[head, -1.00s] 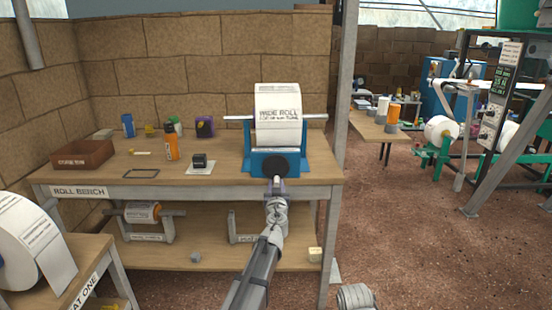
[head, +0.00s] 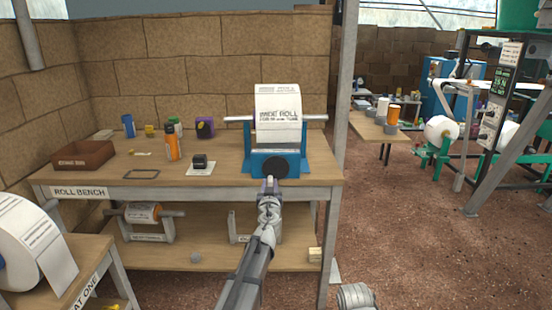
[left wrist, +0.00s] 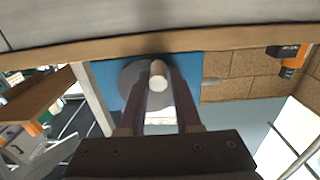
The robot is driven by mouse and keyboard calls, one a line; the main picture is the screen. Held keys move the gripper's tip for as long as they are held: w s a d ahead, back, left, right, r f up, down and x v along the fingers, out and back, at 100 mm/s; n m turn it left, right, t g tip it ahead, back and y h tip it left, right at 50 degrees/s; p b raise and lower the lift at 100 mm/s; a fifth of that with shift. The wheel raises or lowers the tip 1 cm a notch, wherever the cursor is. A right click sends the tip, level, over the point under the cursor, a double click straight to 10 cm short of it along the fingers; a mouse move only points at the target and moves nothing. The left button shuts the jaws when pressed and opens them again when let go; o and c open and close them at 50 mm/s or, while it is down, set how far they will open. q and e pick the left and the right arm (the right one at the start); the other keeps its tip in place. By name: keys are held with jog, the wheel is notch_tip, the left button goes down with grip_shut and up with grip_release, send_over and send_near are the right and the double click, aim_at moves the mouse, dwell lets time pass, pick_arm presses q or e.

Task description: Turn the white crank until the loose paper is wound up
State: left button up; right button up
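The white paper roll (head: 278,104) sits on a bar in the blue stand (head: 308,158) on the bench; white paper also shows below its printed front. A dark disc (head: 275,167) is on the stand's front. In the left wrist view the white crank's knob (left wrist: 158,72) stands out before the grey disc (left wrist: 133,88). My left gripper (head: 270,181) is at the lower part of the disc in the head view. Its two fingers (left wrist: 160,82) close in on both sides of the knob and appear to touch it.
The roll bench (head: 225,172) carries a brown tray (head: 82,155), orange bottle (head: 172,142) and dark block (head: 200,160) left of the stand. A lower shelf (head: 190,259) holds another roll (head: 142,213). A side table with a large roll (head: 22,240) stands at left. Open floor lies right.

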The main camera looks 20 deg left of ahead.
pick_arm(q)
jog(key=shift+a, duration=0.1)
dwell(0.3)
jog(key=shift+s+a+r+p, duration=0.1)
jog(key=shift+a+r+p, duration=0.3)
jog(key=shift+a, duration=0.05)
jog(key=c, duration=0.3)
jog(key=shift+c, duration=0.2)
jog(key=shift+r, duration=0.1)
